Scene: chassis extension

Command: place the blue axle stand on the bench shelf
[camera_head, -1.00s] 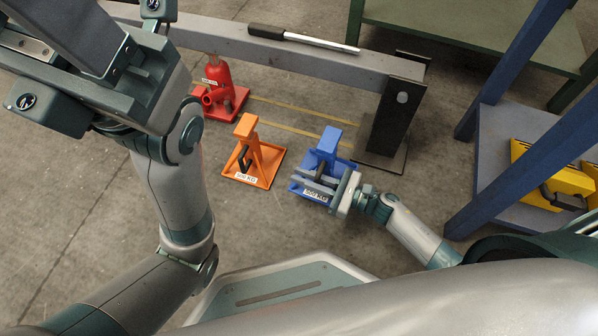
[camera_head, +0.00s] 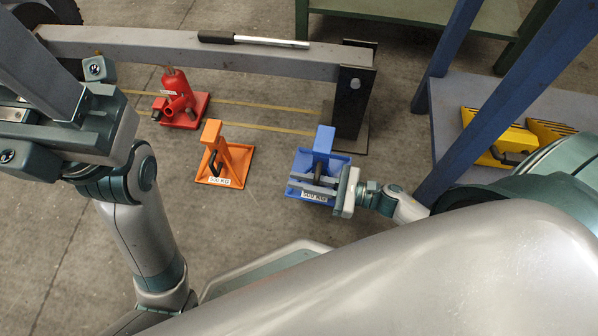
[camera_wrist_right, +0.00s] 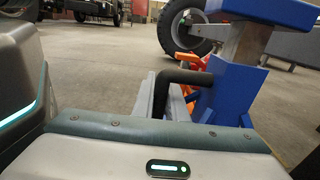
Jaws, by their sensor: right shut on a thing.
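The blue axle stand (camera_head: 324,140) is in the middle of the head view, right of the orange stand. My right gripper (camera_head: 312,184) is shut on it from the right; in the right wrist view the stand (camera_wrist_right: 232,88) fills the right side and its black handle (camera_wrist_right: 180,77) lies at the fingers. The stand looks upright; its height above the floor is hard to tell. The blue bench frame at the right has a low grey-blue shelf (camera_head: 450,95). My left arm fills the left of the head view, its fingers out of sight.
An orange axle stand (camera_head: 213,150) and a red jack (camera_head: 180,105) stand on the floor to the left. A grey beam (camera_head: 200,48) with an end post (camera_head: 352,95) lies behind the blue stand. Yellow blocks (camera_head: 495,138) occupy part of the shelf. A blue bench leg (camera_head: 470,120) slants before it.

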